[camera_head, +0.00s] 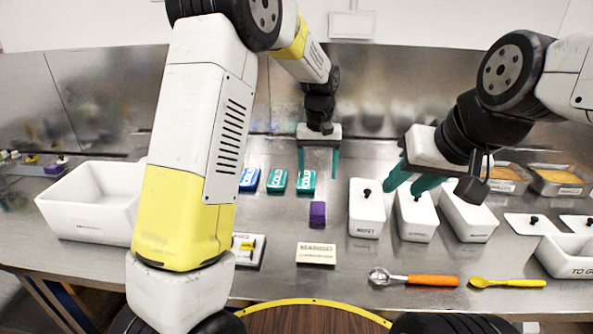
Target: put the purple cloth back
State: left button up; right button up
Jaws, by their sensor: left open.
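A small purple folded cloth (317,214) lies on the steel counter, left of the white lidded tubs and just behind a small printed card. My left gripper (318,172) points down with its teal fingers apart and nothing between them. It is above and behind the cloth, near the right-hand teal cold pack. My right gripper (411,184) comes in from the right, tilted, over the lidded tubs. Its teal fingers look apart, with no held thing visible. I cannot tell whether its fingertips touch a tub lid.
A blue pack (249,179) and teal cold packs (277,180) stand behind the cloth. Lidded tubs (366,218) stand to its right. A white bin (88,222) stands left.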

pick_arm(q)
jog(key=s+a+r+t+h, duration=0.2)
jog(key=s+a+r+t, duration=0.1)
jog(key=s+a+r, duration=0.8)
jog(key=s+a+r+t, duration=0.1)
jog(key=s, duration=0.6)
jog(key=s+a+r+t, duration=0.1)
jog(key=s+r+t, duration=0.1)
jog(key=s, duration=0.6)
jog(key=shift+a+m, duration=0.3)
